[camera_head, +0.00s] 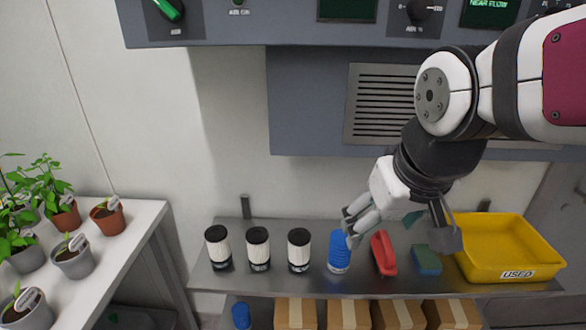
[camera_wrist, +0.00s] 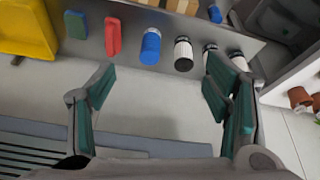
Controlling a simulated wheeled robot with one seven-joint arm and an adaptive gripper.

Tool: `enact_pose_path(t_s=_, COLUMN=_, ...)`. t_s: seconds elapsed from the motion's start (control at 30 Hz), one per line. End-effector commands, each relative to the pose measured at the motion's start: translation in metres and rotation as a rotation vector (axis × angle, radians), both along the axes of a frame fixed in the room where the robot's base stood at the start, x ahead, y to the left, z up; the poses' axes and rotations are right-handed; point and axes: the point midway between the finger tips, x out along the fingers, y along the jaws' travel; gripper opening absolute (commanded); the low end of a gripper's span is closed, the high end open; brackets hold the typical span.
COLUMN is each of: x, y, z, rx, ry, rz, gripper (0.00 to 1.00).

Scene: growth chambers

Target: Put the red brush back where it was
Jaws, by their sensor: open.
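The red brush (camera_head: 383,254) lies on the metal shelf (camera_head: 300,282), between a blue bottle and a green-and-blue sponge. It also shows near the top left of the wrist view (camera_wrist: 113,36). My gripper (camera_head: 400,228) is open, its fingers spread above the shelf around the brush's place in the head view. In the wrist view my gripper (camera_wrist: 160,88) has nothing between its fingers, and the brush is beyond the left fingertip, apart from it. The brush's former place is not marked in these frames.
The blue bottle (camera_head: 339,252) and several black-and-white canisters (camera_head: 258,249) stand left of the brush. The sponge (camera_head: 426,260) and a yellow tray labelled USED (camera_head: 515,273) are at right. Cardboard boxes (camera_head: 348,314) sit below. Potted plants (camera_head: 75,258) stand on a white table at left.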

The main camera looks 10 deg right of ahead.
Motion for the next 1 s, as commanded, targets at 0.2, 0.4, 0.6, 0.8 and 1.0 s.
enact_pose_path(t_s=0.2, x=-0.052, y=0.02, z=0.011, rx=0.028, ry=-0.01, rz=0.039, gripper=0.71)
enact_pose_path(t_s=0.4, x=-0.066, y=0.024, z=0.011, rx=0.038, ry=-0.007, rz=0.047, gripper=0.71)
enact_pose_path(t_s=0.6, x=-0.066, y=0.023, z=0.011, rx=0.038, ry=-0.007, rz=0.047, gripper=0.71)
enact_pose_path(t_s=0.8, x=-0.066, y=0.023, z=0.011, rx=0.037, ry=-0.006, rz=0.046, gripper=0.71)
enact_pose_path(t_s=1.0, x=-0.065, y=0.023, z=0.011, rx=0.037, ry=-0.007, rz=0.046, gripper=0.71)
